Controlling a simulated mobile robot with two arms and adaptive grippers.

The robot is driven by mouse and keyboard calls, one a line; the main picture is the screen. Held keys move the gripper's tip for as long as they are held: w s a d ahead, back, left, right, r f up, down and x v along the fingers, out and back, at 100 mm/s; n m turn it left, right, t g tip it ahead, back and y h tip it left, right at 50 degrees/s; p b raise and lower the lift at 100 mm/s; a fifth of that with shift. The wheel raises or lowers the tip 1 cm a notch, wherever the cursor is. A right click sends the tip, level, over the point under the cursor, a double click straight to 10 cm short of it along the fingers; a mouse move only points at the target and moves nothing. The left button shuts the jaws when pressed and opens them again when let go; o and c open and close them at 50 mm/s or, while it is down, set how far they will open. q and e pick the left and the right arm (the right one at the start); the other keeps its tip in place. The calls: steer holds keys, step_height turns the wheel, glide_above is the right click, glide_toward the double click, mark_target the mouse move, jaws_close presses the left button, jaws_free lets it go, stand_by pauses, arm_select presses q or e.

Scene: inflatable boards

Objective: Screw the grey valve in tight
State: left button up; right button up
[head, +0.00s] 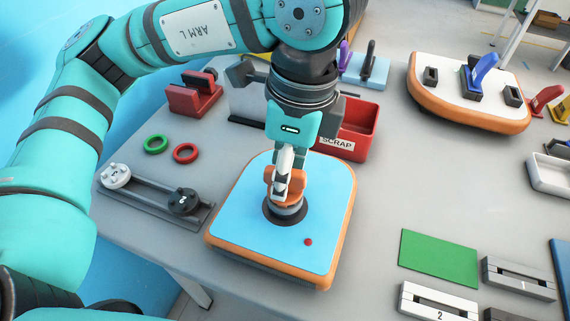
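A board (250,215) with a light blue top and orange sides lies on the grey table. The grey valve (289,211) sits upright in a dark round opening near the middle of its top; only its lower rim shows. My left gripper (285,190) comes down from above, with its fingers closed together at the valve's top. An orange part shows at the fingertips; I cannot tell whether it belongs to the valve or the fingers. The threads and how deep the valve sits are hidden. My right gripper is not in view.
A rack (152,195) with a white and a black round piece stands left of the board. Green (155,144) and red (186,153) rings lie behind it. A red SCRAP bin (357,138) is behind the board. A green sheet (440,258) lies at right; table space between is clear.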

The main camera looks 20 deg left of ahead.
arm_select(q)
step_height(320, 180, up, 3)
steer(key=shift+r+p, duration=0.1)
steer(key=shift+p, duration=1.15)
steer(key=shift+r+p, duration=0.8)
steer(key=shift+r, duration=0.1)
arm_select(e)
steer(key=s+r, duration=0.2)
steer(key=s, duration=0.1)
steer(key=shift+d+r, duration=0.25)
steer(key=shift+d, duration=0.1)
arm_select(q)
steer(key=n, duration=0.3)
steer(key=shift+f+b, duration=0.1)
steer(key=shift+b, duration=0.25)
steer(key=shift+n, duration=0.5)
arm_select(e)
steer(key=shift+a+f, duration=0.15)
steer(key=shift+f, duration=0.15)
